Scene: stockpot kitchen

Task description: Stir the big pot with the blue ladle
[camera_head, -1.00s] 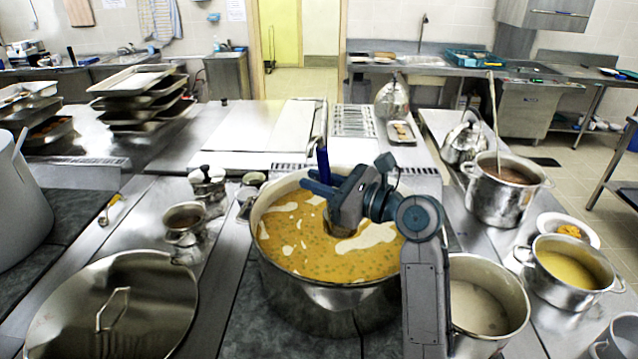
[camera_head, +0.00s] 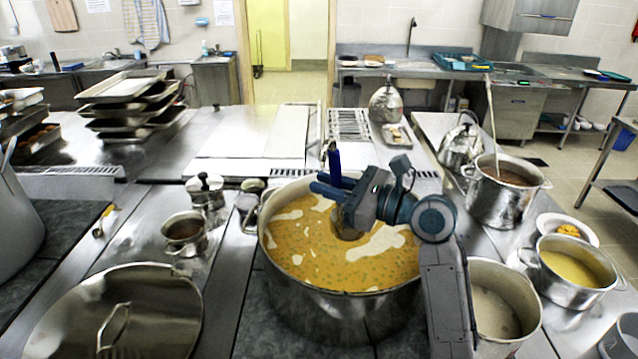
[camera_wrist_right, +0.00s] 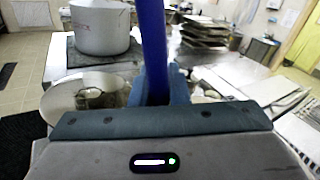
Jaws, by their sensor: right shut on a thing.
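The big pot (camera_head: 330,312) is a wide steel pot of orange-yellow soup with pale streaks and green bits, at the middle of the head view. My right gripper (camera_head: 326,186) is over its far part, shut on the blue handle of the ladle (camera_head: 334,162). The handle stands almost upright above the jaws, and shows as a blue shaft (camera_wrist_right: 153,50) in the right wrist view. The ladle's lower end is hidden behind my wrist, so I cannot see how deep it sits. My left gripper is not in view.
A steel pot of pale liquid (camera_head: 492,312) stands close on the right, beside my forearm. A large lid (camera_head: 150,300) lies at the front left. Small pots (camera_head: 185,232) stand left of the big pot. A tall pot with a long utensil (camera_head: 505,205) stands farther right.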

